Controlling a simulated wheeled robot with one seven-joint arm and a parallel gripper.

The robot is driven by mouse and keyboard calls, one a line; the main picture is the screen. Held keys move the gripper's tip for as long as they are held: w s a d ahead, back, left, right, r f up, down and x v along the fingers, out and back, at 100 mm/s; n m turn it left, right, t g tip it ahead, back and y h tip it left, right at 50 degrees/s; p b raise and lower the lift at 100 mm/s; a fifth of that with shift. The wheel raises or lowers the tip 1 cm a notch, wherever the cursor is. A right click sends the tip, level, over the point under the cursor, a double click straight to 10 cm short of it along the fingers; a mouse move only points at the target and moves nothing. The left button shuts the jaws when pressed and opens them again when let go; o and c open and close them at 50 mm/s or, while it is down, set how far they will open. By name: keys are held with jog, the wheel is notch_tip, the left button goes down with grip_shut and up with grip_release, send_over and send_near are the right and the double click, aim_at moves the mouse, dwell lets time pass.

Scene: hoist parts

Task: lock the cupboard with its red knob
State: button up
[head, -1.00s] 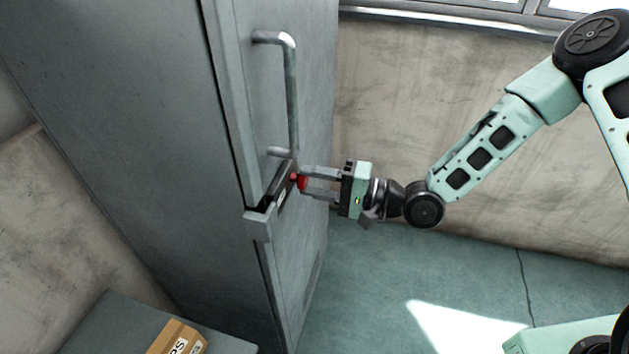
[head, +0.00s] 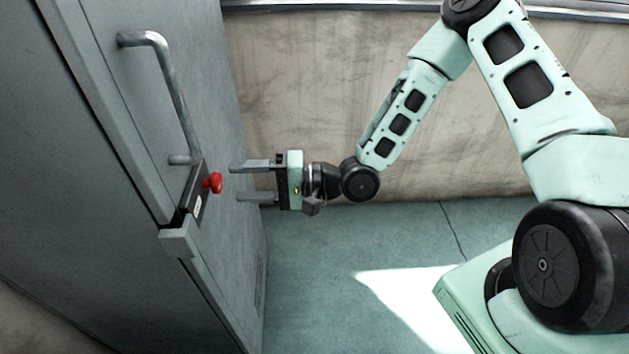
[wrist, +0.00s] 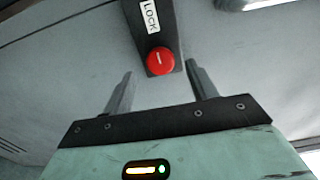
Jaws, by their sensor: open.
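The red knob (head: 213,183) sits on a dark lock plate (head: 194,196) on the front of the grey cupboard (head: 100,180), below the bar handle (head: 170,95). In the wrist view the knob (wrist: 160,61) has a pale mark on its face, and the plate carries a white "LOCK" label (wrist: 150,16). My gripper (head: 245,181) is open and empty, to the right of the knob and apart from it. Its fingers point at the cupboard front. In the wrist view the knob shows beyond and between the two fingertips (wrist: 158,83).
A grey latch block (head: 180,243) juts out at the door's edge below the lock plate. A stained wall (head: 300,85) stands behind my arm. The green floor (head: 320,235) is clear to the right of the cupboard.

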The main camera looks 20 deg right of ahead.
jog(key=b+v, duration=0.2)
jog(key=v, duration=1.1)
jog(key=shift+d, duration=0.4)
jog(key=shift+s, duration=0.1)
notch_tip(320, 180, down, 5)
jog(key=w+a+n+g+h, duration=0.1)
jog(key=a+n+g+h, duration=0.15)
jog(key=n+h, duration=0.4)
jog(key=s+a+r+n+g+h, duration=0.1)
jog(key=s+r+n+g+h, duration=0.1)
jog(key=s+r+h, duration=0.3)
jog(key=s+a+r+n+g+h, duration=0.1)
jog(key=s+r+n+h, duration=0.2)
jog(key=s, duration=1)
notch_tip(320, 180, up, 4)
jog(key=shift+s+a+f+g+h, duration=0.2)
jog(key=shift+s+a+g+h, duration=0.15)
jog(key=shift+h, duration=0.6)
jog(key=shift+n, duration=0.25)
